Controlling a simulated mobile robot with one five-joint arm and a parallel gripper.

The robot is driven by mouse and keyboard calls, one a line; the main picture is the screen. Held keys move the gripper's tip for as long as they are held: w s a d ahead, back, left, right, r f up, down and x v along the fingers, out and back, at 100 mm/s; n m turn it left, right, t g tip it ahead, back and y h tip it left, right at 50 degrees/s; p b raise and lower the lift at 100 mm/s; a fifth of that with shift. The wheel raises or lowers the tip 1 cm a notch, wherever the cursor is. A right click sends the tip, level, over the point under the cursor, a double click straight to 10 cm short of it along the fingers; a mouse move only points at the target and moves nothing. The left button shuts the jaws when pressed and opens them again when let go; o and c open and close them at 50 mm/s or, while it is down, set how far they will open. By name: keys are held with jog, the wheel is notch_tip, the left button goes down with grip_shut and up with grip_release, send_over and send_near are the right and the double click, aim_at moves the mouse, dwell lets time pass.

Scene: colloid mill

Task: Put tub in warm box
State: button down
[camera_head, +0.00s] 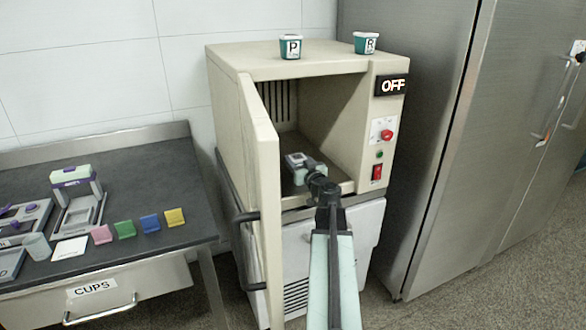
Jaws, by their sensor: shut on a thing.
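The warm box (363,110) is a beige cabinet with its door (257,150) swung open to the left. A sign on its front reads "OFF". My arm reaches in through the opening, and my gripper (308,170) is inside, low above the box floor (293,188). It is shut on a small pale tub (295,160) with a dark part on its side. The gripper hides part of the tub. I cannot tell whether the tub touches the floor. Two more tubs, marked P (290,47) and R (366,43), stand on top of the box.
The open door edge stands close to the left of my arm. A red knob (387,134) and red switch (377,172) are on the right front panel. A dark bench (150,165) with colored blocks and a purple-white device (76,185) is left. A steel cabinet (430,130) is right.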

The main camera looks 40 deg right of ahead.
jog(key=shift+w+a+f, duration=0.15)
jog(key=shift+w+f, duration=0.1)
jog(key=shift+f, duration=0.25)
jog(key=shift+w+a+r, duration=0.1)
jog(key=shift+a+r, duration=0.05)
jog(key=shift+f, duration=0.3)
jog(key=c, duration=0.6)
grip_release()
jog(key=shift+r, duration=0.1)
